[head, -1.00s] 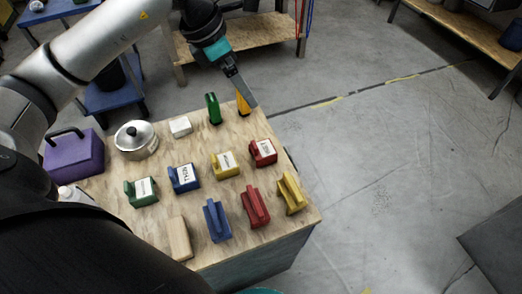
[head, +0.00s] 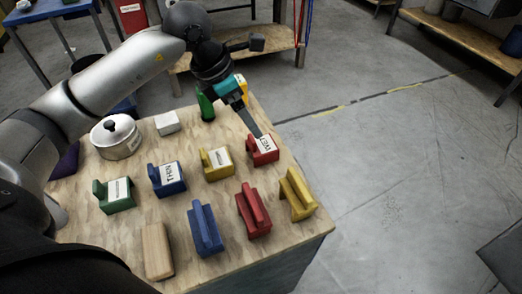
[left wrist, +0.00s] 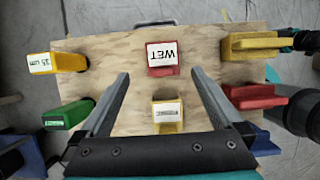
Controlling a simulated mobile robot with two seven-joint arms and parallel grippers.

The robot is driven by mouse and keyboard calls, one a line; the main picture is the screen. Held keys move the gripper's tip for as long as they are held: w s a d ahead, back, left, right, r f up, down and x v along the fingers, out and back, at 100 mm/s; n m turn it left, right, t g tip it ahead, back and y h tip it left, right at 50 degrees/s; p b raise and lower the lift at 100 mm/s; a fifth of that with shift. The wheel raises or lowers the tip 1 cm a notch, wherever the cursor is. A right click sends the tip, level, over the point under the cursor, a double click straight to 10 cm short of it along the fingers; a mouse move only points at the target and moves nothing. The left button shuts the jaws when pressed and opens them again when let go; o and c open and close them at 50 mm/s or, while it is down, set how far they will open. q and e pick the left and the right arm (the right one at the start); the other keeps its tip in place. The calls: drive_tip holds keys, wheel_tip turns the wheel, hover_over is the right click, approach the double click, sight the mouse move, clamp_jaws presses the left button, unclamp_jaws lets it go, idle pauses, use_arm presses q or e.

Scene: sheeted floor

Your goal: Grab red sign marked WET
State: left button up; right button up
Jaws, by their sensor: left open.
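The red block marked WET (head: 263,150) stands at the back right of the wooden table top, its white label facing up. In the left wrist view, the WET block (left wrist: 152,69) lies straight ahead, near the fingertips and between their lines. My left gripper (head: 257,135) is open and empty, its fingers pointing down just behind and above the block in the head view. In the left wrist view, its two fingers (left wrist: 160,73) are spread wide. Contact with the block is not visible. My right gripper is not seen.
A yellow labelled block (head: 217,163) stands left of the WET block. Blue (head: 167,179) and green (head: 114,194) labelled blocks continue that row. An unlabelled red block (head: 253,210) and a yellow one (head: 298,194) stand nearer. A lidded pot (head: 116,138) is left. Floor to the right is open.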

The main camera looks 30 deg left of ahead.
sight(264, 144)
use_arm(q)
drive_tip(key=b+x, duration=0.2)
drive_tip(key=x, duration=0.4)
drive_tip(key=shift+w+d+f, duration=0.1)
drive_tip(key=shift+f, duration=0.25)
drive_tip(key=shift+s+b+x, duration=0.15)
drive_tip(key=shift+b+x, duration=0.35)
drive_tip(key=shift+x, duration=0.5)
drive_tip(key=shift+s+b+x, duration=0.2)
drive_tip(key=shift+b+x, duration=0.25)
drive_tip(key=shift+x, duration=0.55)
drive_tip(key=shift+w+d+f, duration=0.15)
drive_tip(key=shift+w+f, duration=0.1)
drive_tip(key=shift+f, duration=0.4)
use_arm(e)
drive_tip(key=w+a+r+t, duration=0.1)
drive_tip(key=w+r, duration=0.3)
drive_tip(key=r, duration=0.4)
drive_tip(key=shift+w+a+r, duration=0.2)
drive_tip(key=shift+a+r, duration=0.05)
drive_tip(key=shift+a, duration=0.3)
use_arm(q)
drive_tip(key=shift+c, duration=0.2)
drive_tip(key=c, duration=1.2)
drive_tip(key=shift+c, duration=0.6)
drive_tip(key=shift+r, duration=0.2)
